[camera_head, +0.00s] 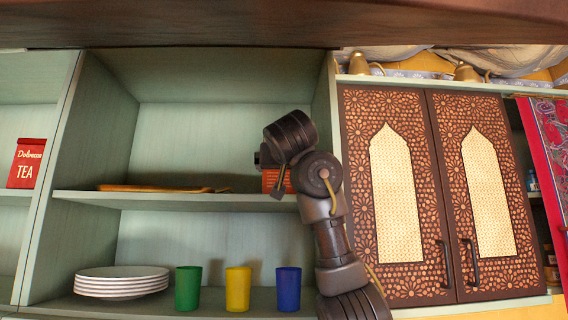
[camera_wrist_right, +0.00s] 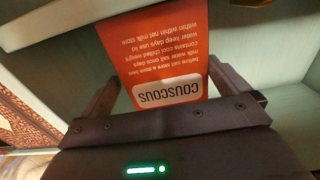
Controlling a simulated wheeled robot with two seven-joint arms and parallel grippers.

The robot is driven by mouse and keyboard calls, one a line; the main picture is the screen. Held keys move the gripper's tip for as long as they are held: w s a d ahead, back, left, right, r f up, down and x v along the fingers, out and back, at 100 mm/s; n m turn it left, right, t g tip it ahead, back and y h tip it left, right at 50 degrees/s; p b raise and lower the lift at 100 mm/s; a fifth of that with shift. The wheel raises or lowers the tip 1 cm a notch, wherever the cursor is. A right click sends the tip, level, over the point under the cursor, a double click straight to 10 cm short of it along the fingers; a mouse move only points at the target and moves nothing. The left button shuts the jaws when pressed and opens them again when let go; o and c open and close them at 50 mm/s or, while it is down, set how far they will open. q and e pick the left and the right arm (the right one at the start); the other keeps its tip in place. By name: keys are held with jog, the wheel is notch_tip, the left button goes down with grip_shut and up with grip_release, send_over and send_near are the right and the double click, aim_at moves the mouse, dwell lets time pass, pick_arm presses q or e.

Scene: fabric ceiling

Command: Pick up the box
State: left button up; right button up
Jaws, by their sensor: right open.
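An orange-red box labelled COUSCOUS (camera_wrist_right: 165,55) fills the space ahead of my right gripper in the right wrist view, its text upside down. In the head view the box (camera_head: 270,181) stands on the middle shelf near the right side wall, mostly hidden behind my right arm. My right gripper (camera_head: 279,189) is in front of it. Its two fingers are open, one on each side of the box in the right wrist view; whether they touch it I cannot tell. My left gripper is not in view.
A wooden board (camera_head: 150,188) lies on the same shelf, left of the box. Below are stacked plates (camera_head: 121,283) and green (camera_head: 188,288), yellow (camera_head: 237,289) and blue (camera_head: 288,290) cups. A red TEA box (camera_head: 26,164) stands far left. Patterned cabinet doors (camera_head: 400,270) are at right.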

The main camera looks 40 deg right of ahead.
jog(key=shift+w+d, duration=0.15)
jog(key=shift+w+r+p, duration=0.2)
jog(key=shift+p, duration=0.15)
jog(key=p+x, duration=0.4)
jog(key=shift+r, duration=0.15)
jog(key=shift+w+d+f, duration=0.25)
jog(key=shift+w+d, duration=0.05)
jog(key=shift+w, duration=0.1)
jog(key=shift+a, duration=0.3)
jog(key=shift+c, duration=1)
jog(key=c, duration=0.7)
jog(key=shift+r, duration=0.1)
